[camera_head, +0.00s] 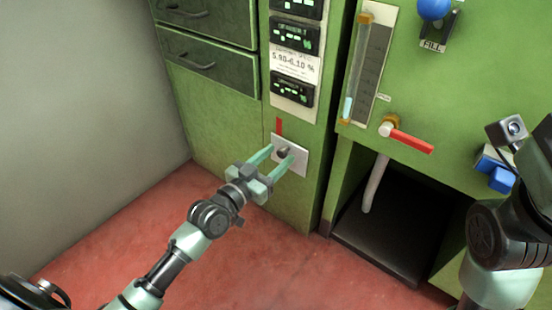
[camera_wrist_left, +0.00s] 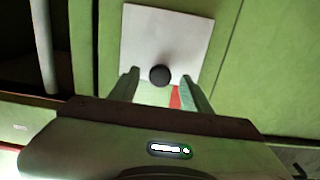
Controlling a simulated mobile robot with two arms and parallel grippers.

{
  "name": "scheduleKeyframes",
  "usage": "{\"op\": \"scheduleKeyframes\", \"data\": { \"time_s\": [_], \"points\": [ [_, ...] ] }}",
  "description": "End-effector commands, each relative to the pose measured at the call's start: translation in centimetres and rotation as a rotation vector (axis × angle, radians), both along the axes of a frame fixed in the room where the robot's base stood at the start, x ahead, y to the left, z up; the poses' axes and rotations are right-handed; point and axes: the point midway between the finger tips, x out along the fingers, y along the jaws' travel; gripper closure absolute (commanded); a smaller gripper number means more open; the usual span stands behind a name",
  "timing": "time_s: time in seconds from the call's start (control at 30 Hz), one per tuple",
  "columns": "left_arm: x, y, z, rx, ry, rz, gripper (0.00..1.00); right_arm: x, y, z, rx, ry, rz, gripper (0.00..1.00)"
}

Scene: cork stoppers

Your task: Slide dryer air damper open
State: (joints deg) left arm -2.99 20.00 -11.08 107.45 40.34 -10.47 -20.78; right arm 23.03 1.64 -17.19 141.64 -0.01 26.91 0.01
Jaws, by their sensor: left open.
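The air damper shows as a pale square plate (camera_head: 297,160) with a dark round knob (camera_head: 283,152) on the green dryer column, and a red strip (camera_head: 279,125) stands just above the plate. My left gripper (camera_head: 280,155) is open in front of the plate, with its green fingers on either side of the knob. In the left wrist view the plate (camera_wrist_left: 165,40) and knob (camera_wrist_left: 160,74) show, with the knob between the fingertips (camera_wrist_left: 159,80) and a gap on both sides.
Display panels (camera_head: 292,88) sit above the damper on the column. To the right are a sight glass (camera_head: 357,68), a red lever (camera_head: 410,140) and a dark open recess (camera_head: 385,225). My right arm is at the right edge. Red floor (camera_head: 270,275) lies clear below.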

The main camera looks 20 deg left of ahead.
Motion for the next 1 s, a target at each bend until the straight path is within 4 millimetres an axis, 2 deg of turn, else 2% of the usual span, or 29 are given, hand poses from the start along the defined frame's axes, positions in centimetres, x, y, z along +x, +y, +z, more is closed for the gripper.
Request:
{"op": "scheduleKeyframes", "data": {
  "time_s": [0.07, 0.23, 1.0],
  "points": [
    [-0.02, 0.01, 0.00, 0.000, 0.000, 0.000, 0.52, 0.00, 0.00, 0.02, 0.000, 0.000, 0.000, 0.64],
    [-0.03, 0.00, -0.02, 0.000, 0.000, 0.000, 0.99, -0.02, 0.01, 0.02, 0.000, 0.000, 0.000, 0.64],
    [-0.05, 0.03, -0.05, 0.000, 0.001, 0.000, 1.00, -0.02, 0.00, -0.02, 0.000, 0.000, 0.001, 0.64]
  ]
}}
